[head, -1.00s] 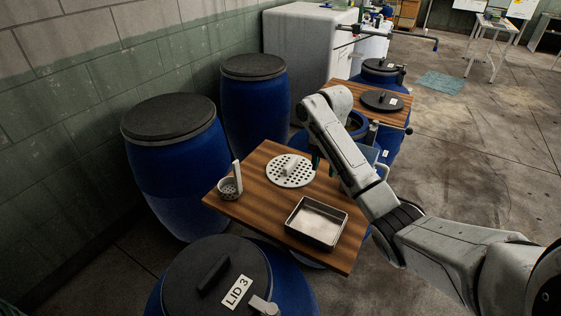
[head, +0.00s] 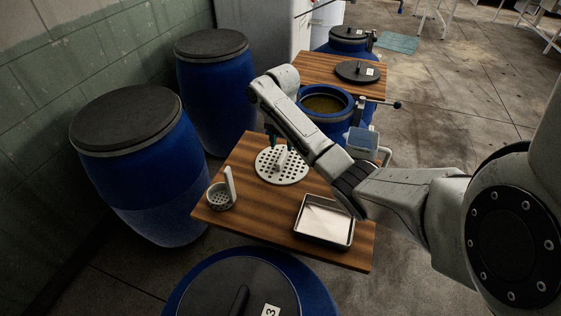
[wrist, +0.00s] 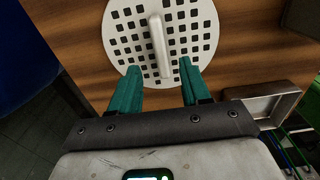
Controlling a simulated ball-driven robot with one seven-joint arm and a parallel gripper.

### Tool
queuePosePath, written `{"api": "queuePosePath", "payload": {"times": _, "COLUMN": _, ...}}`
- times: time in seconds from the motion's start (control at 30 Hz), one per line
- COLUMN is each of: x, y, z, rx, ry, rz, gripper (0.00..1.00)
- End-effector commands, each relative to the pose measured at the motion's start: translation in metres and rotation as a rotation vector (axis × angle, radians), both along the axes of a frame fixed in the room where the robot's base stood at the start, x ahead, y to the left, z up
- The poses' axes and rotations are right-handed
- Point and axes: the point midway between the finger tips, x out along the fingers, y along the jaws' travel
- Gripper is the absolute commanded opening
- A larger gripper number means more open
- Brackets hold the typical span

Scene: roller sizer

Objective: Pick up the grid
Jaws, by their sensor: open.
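The grid (head: 267,168) is a round white plate with square holes and an upright bar handle, lying flat on the wooden board (head: 262,217). In the wrist view the grid (wrist: 127,40) fills the upper middle, and its handle (wrist: 156,45) points down between my fingers. My gripper (wrist: 159,72) has two teal fingers, spread apart and empty, one on each side of the handle's near end. In the head view my gripper (head: 271,136) hangs just above the grid's far edge, partly hidden by my arm. I cannot tell the exact height gap.
A metal tray (head: 325,222) and a small perforated white cup (head: 220,197) with an upright handle share the board. An open blue barrel (head: 325,103) stands beyond it, a black-lidded barrel (head: 232,290) in front. More blue barrels stand left. A black lid (head: 358,71) lies on the far board.

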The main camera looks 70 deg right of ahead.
Motion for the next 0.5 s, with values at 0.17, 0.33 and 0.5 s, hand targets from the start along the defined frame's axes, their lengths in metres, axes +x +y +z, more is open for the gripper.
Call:
{"api": "queuePosePath", "payload": {"times": 0.17, "x": -0.001, "y": 0.000, "z": -0.011, "rx": 0.001, "ry": 0.001, "rz": 0.000, "gripper": 0.47}}
{"api": "queuePosePath", "payload": {"times": 0.33, "x": -0.001, "y": -0.002, "z": -0.032, "rx": 0.001, "ry": 0.003, "rz": 0.000, "gripper": 0.47}}
{"api": "queuePosePath", "payload": {"times": 0.5, "x": -0.001, "y": -0.003, "z": -0.054, "rx": 0.000, "ry": 0.002, "rz": 0.000, "gripper": 0.47}}
